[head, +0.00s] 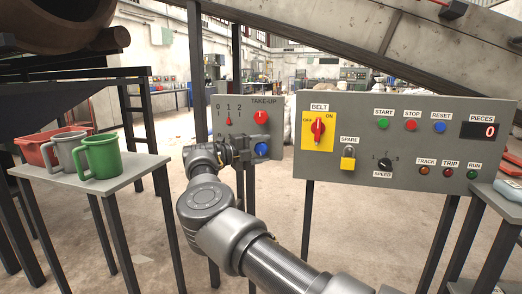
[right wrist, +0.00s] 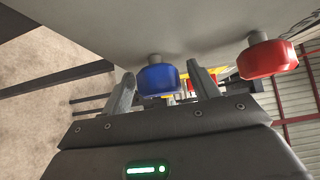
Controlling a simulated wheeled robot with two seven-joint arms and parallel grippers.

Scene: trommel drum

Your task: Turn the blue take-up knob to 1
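The grey take-up panel (head: 243,101) stands left of centre in the head view. Its blue take-up knob (head: 262,149) sits below a red knob (head: 261,117). A small red pointer (head: 228,121) stands under the 1 of the 0-1-2 scale. My right gripper (head: 248,150) is at the panel, just left of the blue knob in the head view. In the right wrist view the blue knob (right wrist: 158,78) shows between the two spread fingers of the gripper (right wrist: 162,80), with a gap on each side. The red knob (right wrist: 268,58) is to the right. My left gripper is not in view.
A belt control panel (head: 400,140) with a red and yellow switch, buttons and lamps stands to the right. A sloping conveyor (head: 350,35) crosses above.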

